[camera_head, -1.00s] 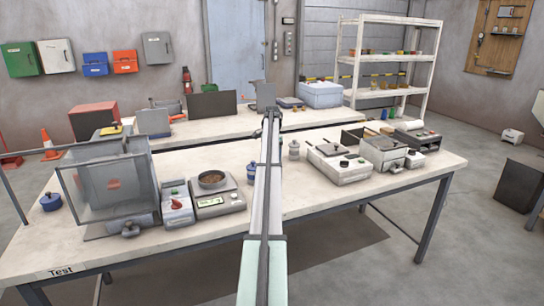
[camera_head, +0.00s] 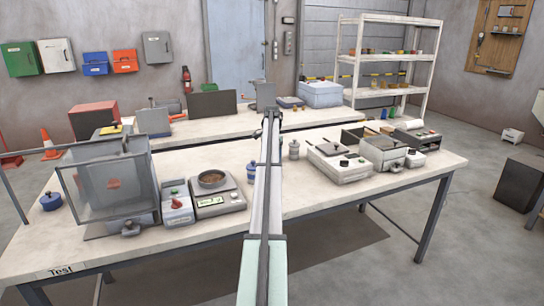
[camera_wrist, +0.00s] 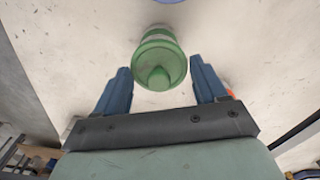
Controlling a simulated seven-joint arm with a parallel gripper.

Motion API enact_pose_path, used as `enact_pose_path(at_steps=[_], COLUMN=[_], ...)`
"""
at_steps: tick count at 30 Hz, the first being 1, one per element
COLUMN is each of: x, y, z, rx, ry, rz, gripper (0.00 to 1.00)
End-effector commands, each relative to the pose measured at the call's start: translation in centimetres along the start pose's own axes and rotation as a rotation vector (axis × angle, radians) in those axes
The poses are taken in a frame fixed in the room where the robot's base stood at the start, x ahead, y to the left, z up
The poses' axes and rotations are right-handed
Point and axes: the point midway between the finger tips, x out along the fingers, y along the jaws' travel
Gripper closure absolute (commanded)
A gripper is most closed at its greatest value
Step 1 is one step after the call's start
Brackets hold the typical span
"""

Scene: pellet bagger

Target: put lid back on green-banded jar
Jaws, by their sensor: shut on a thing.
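In the wrist view, a round green lid (camera_wrist: 147,68) with a knob faces the camera between the two blue fingers of my gripper (camera_wrist: 160,82). The fingers are apart by about the lid's width, shut on it. A green rounded body, probably the green-banded jar (camera_wrist: 160,34), shows just behind the lid. I cannot tell whether the lid touches it or is seated. In the head view my arm hides the gripper, lid and green jar.
A blue-lidded jar (camera_head: 252,172) stands left of my arm and a grey jar (camera_head: 293,150) right of it. A scale with a bowl (camera_head: 212,179), a clear box (camera_head: 105,188) and grey machines (camera_head: 340,165) occupy the table. The front strip is mostly clear.

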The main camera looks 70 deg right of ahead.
Motion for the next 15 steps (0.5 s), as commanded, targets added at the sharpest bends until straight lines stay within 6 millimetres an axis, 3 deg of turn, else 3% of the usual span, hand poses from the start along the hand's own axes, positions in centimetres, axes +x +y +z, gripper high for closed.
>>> enact_pose_path(at_steps=[12, 13, 15], x=[0.05, 0.05, 0.05], y=[0.0, 0.0, 0.0], z=[0.0, 0.0, 0.0], rx=[0.0, 0.0, 0.0], ry=[0.0, 0.0, 0.0], rz=[0.0, 0.0, 0.0], gripper=[0.57, 0.26, 0.19])
